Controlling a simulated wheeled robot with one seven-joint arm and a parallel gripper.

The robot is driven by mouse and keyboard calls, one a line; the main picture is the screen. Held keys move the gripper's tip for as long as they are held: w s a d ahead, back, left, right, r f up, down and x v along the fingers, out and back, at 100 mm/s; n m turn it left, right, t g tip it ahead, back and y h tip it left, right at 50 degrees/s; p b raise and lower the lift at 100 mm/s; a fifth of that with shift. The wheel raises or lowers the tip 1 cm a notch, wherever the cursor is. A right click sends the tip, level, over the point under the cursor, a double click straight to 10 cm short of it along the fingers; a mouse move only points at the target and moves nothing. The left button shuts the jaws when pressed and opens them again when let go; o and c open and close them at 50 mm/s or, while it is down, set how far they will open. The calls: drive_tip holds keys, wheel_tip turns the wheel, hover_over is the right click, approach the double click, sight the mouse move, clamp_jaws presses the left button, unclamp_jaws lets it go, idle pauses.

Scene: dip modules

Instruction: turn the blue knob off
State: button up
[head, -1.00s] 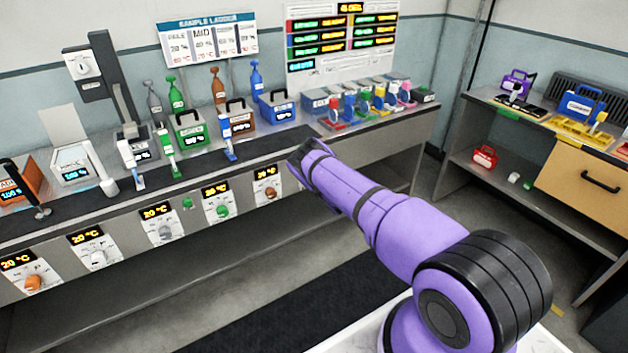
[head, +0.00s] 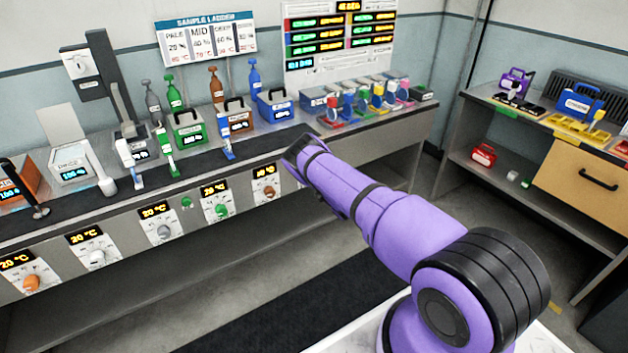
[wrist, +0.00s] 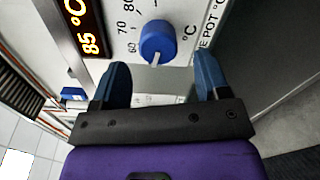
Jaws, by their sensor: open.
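The blue knob (wrist: 157,42) shows in the wrist view on a white panel with a printed temperature scale. Its white pointer mark faces the lower part of the dial, a little right of the 60 mark. An orange display (wrist: 92,30) beside it reads 85 °C. My gripper (wrist: 160,82) is open, its two dark blue fingers apart on either side below the knob. The knob lies just beyond the fingertips, and nothing is between them. In the head view my purple arm hides the blue knob and its panel; my gripper's fingers are hidden there too.
Other knobs line the bench front: orange (head: 31,282), white (head: 97,258), grey (head: 164,231), green (head: 221,210) and brown (head: 271,190). Coloured bottles and boxes stand on the bench top. Open floor lies in front of the bench.

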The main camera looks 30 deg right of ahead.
drive_tip(key=s, duration=0.6)
drive_tip(key=shift+s, duration=0.25)
drive_tip(key=shift+d, duration=0.1)
